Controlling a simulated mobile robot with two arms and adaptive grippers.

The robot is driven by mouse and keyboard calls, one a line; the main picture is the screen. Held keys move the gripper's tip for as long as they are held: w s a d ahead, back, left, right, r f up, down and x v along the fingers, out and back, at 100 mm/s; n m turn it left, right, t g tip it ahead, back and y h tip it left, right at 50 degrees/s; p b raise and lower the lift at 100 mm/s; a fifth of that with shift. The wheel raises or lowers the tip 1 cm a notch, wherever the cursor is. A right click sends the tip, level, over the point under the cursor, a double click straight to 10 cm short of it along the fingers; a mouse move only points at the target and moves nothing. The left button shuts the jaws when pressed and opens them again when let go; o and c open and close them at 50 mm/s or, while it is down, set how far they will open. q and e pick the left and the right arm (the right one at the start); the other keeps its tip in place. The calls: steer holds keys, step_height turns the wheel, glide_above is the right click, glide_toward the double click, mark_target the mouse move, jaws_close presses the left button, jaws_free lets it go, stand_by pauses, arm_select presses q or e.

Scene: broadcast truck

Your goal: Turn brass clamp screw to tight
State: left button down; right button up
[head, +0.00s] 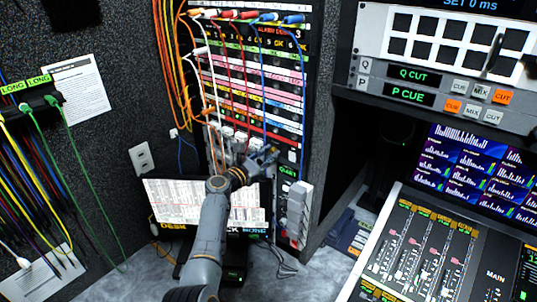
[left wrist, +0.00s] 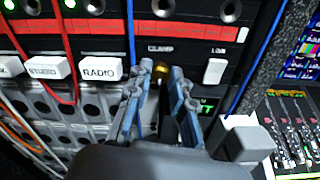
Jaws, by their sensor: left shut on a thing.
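The brass clamp screw (left wrist: 161,71) shows in the left wrist view as a small gold piece just below the CLAMP label (left wrist: 161,48) on the rack panel. My left gripper (left wrist: 158,82) has its two blue-grey fingers on either side of it, shut on the screw. The fingers hide part of the screw, and I cannot read how far it is turned. In the head view my left gripper (head: 268,155) reaches up to the lower part of the patch rack. My right gripper is not in view.
White buttons labelled RADIO (left wrist: 100,68) and STUDIO (left wrist: 46,68) sit left of the screw, and a white LGN switch (left wrist: 215,71) sits right. Blue and red patch cables (head: 265,75) hang down the rack. A monitor (head: 165,205) stands below, and a mixing console (head: 415,250) lies right.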

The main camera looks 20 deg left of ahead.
arm_select(q)
steer(key=shift+f, duration=0.15)
steer(key=c, duration=1.2)
jaws_free()
steer(key=shift+o, duration=0.2)
steer(key=v, duration=1.2)
